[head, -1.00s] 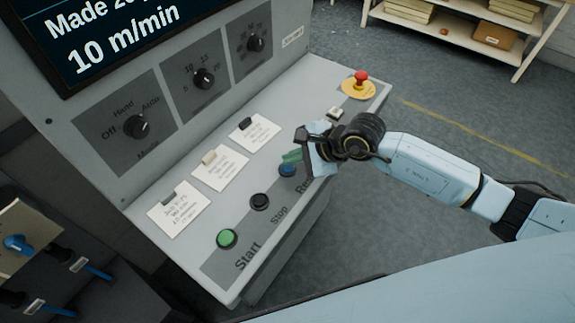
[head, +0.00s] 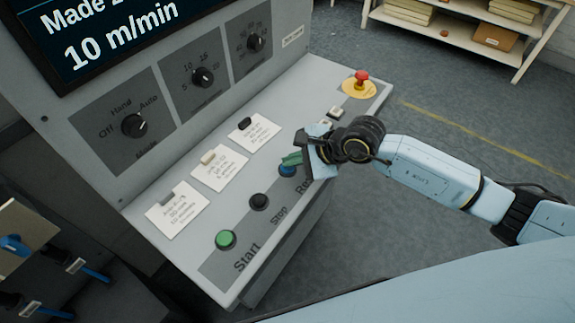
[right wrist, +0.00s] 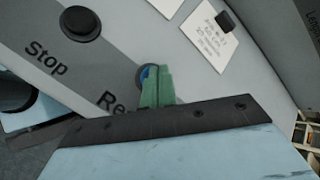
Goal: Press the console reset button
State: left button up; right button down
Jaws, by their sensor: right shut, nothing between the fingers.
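The blue reset button (head: 287,171) sits on the sloped console panel (head: 240,262), beside a label that begins "Re". My right gripper (head: 291,159) is shut and empty, its green fingertips just above or at the button; I cannot tell whether they touch it. In the right wrist view the blue button (right wrist: 144,76) shows partly behind the closed green fingers (right wrist: 157,88). My left gripper is not in view.
A black Stop button (head: 259,201) and a green Start button (head: 226,239) lie along the same strip. A red emergency button (head: 361,78) stands at the panel's far end. Several white cards (head: 219,167) lie above the strip. Shelves (head: 480,30) stand at the back.

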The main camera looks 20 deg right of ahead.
aim_at(292, 168)
jog(key=shift+f, duration=0.2)
jog(key=shift+r, duration=0.15)
dwell(0.3)
jog(key=shift+r+p, duration=0.45)
jog(key=shift+r, duration=0.25)
jog(key=shift+r, duration=0.1)
notch_tip(292, 168, up, 5)
jog(key=p, duration=0.3)
dwell(0.7)
